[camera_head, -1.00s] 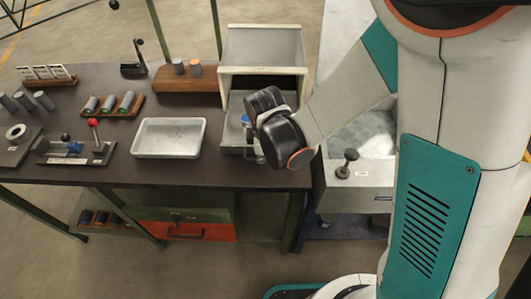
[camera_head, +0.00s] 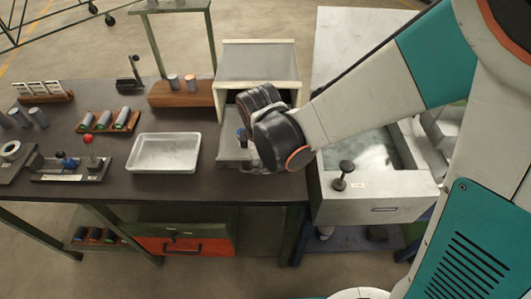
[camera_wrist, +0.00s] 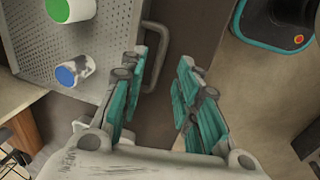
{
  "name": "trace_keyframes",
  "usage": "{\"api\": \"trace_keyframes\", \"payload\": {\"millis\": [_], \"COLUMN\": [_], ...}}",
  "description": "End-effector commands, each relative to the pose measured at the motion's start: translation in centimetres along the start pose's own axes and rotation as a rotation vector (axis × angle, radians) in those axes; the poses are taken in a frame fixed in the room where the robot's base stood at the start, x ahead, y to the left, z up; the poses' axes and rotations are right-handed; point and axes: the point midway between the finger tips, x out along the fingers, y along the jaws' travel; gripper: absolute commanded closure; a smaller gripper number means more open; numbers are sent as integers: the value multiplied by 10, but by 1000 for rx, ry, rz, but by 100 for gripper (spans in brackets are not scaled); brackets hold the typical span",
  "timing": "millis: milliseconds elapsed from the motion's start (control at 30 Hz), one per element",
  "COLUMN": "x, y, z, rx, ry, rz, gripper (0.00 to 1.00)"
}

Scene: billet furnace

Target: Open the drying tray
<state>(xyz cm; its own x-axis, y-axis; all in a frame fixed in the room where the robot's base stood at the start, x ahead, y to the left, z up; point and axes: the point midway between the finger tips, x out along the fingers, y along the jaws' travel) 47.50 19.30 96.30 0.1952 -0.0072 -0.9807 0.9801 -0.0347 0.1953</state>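The drying tray (camera_head: 236,152) is a grey perforated tray that stands out from the front of a pale box-shaped dryer (camera_head: 258,62). In the wrist view the tray (camera_wrist: 113,27) has a grey bar handle (camera_wrist: 161,42) on its edge. A green-topped white cylinder (camera_wrist: 71,8) and a blue-topped one (camera_wrist: 74,71) stand in it. My gripper (camera_wrist: 163,62) is open, its teal fingers on either side of the handle with a gap to the right finger. In the head view my black wrist hides the fingers and part of the tray.
A white shallow tray (camera_head: 164,153) lies left of the dryer on the dark bench. A wooden block with small cylinders (camera_head: 180,94) stands behind it. A grey basin unit with a black knob (camera_head: 346,167) is at the right, beneath my arm.

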Motion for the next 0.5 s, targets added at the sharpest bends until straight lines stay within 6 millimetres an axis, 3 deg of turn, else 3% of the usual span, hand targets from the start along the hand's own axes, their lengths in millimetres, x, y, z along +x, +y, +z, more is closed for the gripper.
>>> {"api": "trace_keyframes", "payload": {"millis": [200,500], "x": [-22,-29], "y": [-3,-4], "z": [0,0], "rx": [-2,-3], "ry": [1,1], "rz": [0,0], "gripper": [70,70]}}
